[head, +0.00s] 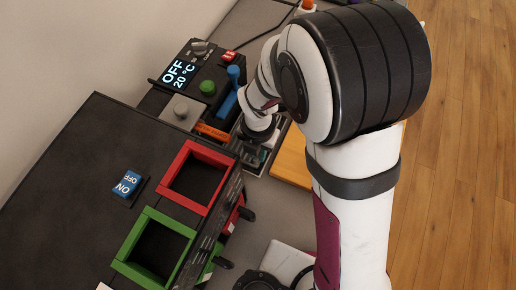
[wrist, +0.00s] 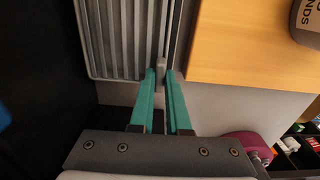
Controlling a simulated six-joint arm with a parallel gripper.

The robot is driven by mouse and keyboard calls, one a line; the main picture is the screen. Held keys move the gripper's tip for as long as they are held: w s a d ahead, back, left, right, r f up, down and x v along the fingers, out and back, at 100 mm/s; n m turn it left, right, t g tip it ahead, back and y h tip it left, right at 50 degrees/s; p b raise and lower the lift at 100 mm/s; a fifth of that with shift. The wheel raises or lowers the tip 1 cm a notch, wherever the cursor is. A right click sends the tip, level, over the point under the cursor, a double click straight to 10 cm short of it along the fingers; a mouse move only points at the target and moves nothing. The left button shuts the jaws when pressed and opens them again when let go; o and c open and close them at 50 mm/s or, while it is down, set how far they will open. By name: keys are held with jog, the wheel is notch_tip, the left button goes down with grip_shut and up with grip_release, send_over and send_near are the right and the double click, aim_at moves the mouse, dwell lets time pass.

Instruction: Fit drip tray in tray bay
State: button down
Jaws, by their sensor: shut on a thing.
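The drip tray (wrist: 122,40) is a grey ribbed tray at the top left of the wrist view. My gripper (wrist: 161,80) has teal fingers, close together at the tray's near right corner. They are shut on a small grey tab there, which looks like part of the tray. In the head view my gripper sits low beside the dark machine, and my arm covers most of it and the tray. I cannot make out the tray bay or whether the tray is inside it.
A wooden board (wrist: 250,50) lies close right of the tray, with a dark canister (wrist: 308,22) on it. In the head view a red-framed bin (head: 211,158) and a green-framed bin (head: 137,268) stand near the gripper. A control panel (head: 184,72) is behind.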

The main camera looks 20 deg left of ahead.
jog(key=c, duration=0.8)
grip_release()
jog(key=shift+r, duration=2.45)
jog(key=shift+r, duration=0.1)
